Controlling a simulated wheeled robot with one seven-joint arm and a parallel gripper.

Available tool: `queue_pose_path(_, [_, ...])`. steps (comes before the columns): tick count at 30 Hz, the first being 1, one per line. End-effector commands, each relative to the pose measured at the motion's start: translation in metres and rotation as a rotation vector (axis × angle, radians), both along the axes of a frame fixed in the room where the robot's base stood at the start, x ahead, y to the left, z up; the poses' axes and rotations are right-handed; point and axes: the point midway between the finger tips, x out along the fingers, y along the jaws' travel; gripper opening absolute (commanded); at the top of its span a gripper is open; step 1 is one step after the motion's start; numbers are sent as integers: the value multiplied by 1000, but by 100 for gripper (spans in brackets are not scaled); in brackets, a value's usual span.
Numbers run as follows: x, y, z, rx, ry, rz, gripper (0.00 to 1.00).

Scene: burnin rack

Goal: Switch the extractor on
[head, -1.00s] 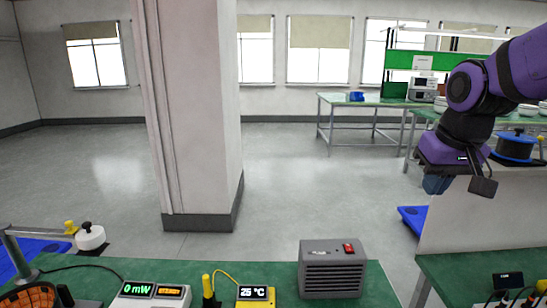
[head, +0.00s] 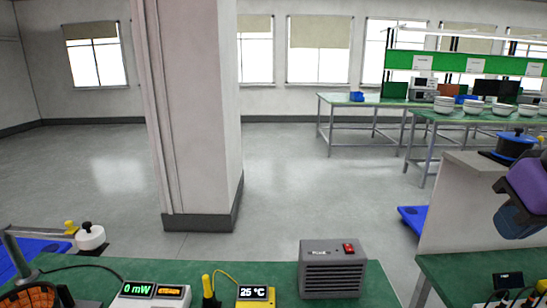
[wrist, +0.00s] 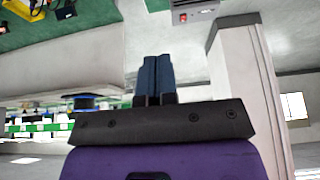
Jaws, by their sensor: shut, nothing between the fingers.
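The extractor is a grey box (head: 332,279) with slats across its front, standing on the green bench at the lower middle of the head view. A red rocker switch (head: 349,248) sits on its top right; I cannot tell its position. In the wrist view part of the grey box (wrist: 199,9) and its red switch (wrist: 183,17) show at the top edge. My gripper's dark blue fingers (wrist: 156,72) are shut and empty in the wrist view. In the head view my arm's end is at the right edge, well apart from the extractor.
Left of the extractor are a yellow-framed 25 °C display (head: 256,293) and a meter reading 0 mW (head: 138,290). A pale partition (head: 465,205) stands at the right, with a blue spool (head: 515,145) on top. A pillar (head: 190,120) rises behind the bench.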

Motion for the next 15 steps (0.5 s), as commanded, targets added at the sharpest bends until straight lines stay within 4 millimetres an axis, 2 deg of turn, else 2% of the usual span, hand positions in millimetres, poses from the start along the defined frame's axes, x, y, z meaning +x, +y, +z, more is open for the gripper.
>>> queue_pose_path(8, [2, 0, 1, -3, 3, 6, 0])
queue_pose_path(11, [9, 1, 3, -16, 14, 30, 0])
queue_pose_path(15, [28, 3, 7, -50, 46, 99, 0])
